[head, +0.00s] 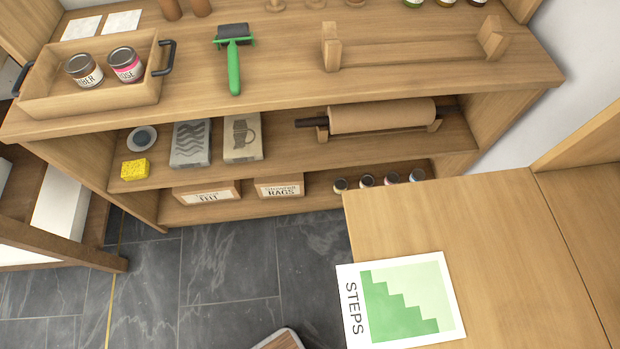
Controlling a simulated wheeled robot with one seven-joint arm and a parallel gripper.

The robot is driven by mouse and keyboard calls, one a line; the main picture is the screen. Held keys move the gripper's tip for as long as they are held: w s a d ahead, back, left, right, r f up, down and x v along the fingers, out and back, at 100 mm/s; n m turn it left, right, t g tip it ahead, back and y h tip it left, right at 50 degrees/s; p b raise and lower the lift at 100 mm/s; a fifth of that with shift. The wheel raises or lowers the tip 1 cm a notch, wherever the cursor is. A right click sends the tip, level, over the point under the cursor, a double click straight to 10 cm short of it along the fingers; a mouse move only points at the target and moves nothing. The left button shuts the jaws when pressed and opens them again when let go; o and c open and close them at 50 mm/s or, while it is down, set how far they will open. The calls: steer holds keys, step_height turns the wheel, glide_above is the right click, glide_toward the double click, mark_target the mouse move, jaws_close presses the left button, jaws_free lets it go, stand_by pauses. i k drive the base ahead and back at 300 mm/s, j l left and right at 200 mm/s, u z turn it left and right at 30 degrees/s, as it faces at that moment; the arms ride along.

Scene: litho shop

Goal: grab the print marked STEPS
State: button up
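The print marked STEPS (400,299) lies flat on the wooden table (450,210) at the lower right of the head view. It is a white sheet with a green stair-shaped picture and the word STEPS running down its left side. Its left edge sticks out past the table's left edge, over the floor. My gripper is not in view.
A wooden shelf unit (290,110) stands behind, holding a tray (105,100) with two jars, a green roller (234,60), a paper roll (380,116), a yellow sponge (135,169) and boxes. Grey tiled floor (230,260) lies open left of the table. A wood-topped item (280,341) shows at the bottom edge.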

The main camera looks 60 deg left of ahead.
mark_target(406, 301)
steer(key=u, duration=0.65)
steer(key=k+j+u, duration=0.35)
steer(key=j, duration=0.2)
steer(key=k+j+u, duration=0.2)
steer(key=j, duration=0.15)
steer(key=k+j+u, duration=0.2)
steer(key=j, duration=0.15)
